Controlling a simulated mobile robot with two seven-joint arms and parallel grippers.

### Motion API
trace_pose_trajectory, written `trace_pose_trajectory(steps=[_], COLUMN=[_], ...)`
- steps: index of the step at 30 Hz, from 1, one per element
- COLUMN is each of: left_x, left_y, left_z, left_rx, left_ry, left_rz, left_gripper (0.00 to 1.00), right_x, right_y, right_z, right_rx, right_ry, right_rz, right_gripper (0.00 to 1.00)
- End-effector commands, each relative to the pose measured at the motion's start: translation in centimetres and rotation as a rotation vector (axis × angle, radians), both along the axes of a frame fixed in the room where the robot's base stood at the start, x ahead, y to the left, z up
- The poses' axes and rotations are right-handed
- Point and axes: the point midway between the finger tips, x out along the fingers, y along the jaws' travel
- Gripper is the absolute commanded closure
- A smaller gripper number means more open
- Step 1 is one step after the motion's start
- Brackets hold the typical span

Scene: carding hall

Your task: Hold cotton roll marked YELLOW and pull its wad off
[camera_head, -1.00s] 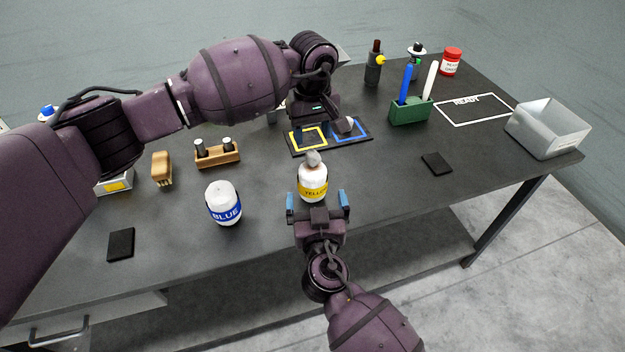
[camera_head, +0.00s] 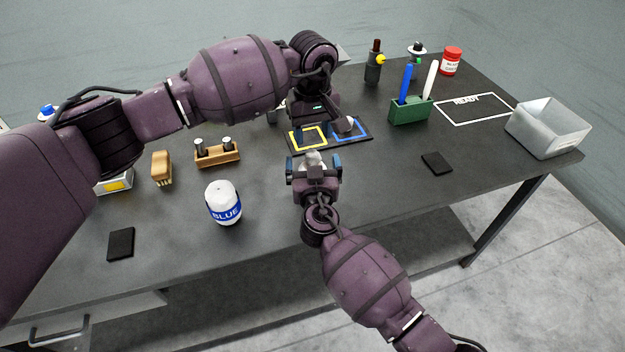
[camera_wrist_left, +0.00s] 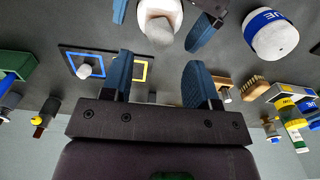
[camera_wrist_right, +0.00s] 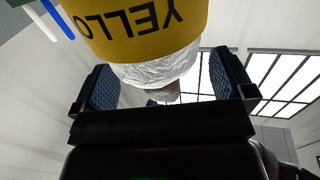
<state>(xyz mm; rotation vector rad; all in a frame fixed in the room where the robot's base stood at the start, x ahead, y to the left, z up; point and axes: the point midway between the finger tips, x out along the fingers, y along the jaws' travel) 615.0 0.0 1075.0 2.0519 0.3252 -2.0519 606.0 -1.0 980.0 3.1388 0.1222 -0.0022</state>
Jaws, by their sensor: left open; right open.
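The cotton roll marked YELLOW (camera_wrist_right: 150,40) fills the top of the right wrist view, its yellow label upside down there. Its pale wad (camera_head: 313,158) shows above my right gripper in the head view; that gripper hides most of the roll. My right gripper (camera_head: 314,167) is open, with its fingers on either side of the roll. In the left wrist view the roll (camera_wrist_left: 160,12) is at the top edge, between the right gripper's blue fingers.
A roll marked BLUE (camera_head: 223,203) stands left. A dark mat (camera_head: 366,146) has yellow and blue squares; a pale wad (camera_wrist_left: 84,71) lies on the blue one. A green pen holder (camera_head: 410,112) and a grey bin (camera_head: 548,130) stand right.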

Motion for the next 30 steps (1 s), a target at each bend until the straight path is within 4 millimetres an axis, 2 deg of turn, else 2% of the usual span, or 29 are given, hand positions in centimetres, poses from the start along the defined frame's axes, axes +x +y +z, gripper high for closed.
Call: trace_pose_trajectory(steps=[5, 6, 19, 21, 26, 30], left_x=[0.0, 0.0, 0.0, 0.0, 1.0, 0.9], left_y=[0.0, 0.0, 0.0, 0.0, 0.5, 1.3], left_z=[0.0, 0.0, 0.0, 0.1, 1.5, 3.8], left_rx=[0.000, 0.000, 0.000, 0.000, 0.015, 0.076], left_ry=[0.000, 0.000, 0.000, -0.001, -0.034, -0.126], left_rz=[0.000, 0.000, 0.000, 0.000, 0.001, -0.067], left_gripper=[0.46, 0.46, 0.46, 0.53, 0.53, 0.53], right_x=[0.0, 0.0, 0.0, 0.0, 0.0, 0.0], right_y=[0.0, 0.0, 0.0, 0.0, 0.0, 0.0], right_z=[0.0, 0.0, 0.0, 0.0, 0.0, 0.0], right_rx=[0.000, 0.000, 0.000, 0.000, 0.000, 0.000], right_ry=[0.000, 0.000, 0.000, 0.000, 0.000, 0.000], right_rz=[0.000, 0.000, 0.000, 0.000, 0.000, 0.000], right_gripper=[0.00, 0.03, 0.69, 0.70, 0.70, 0.70])
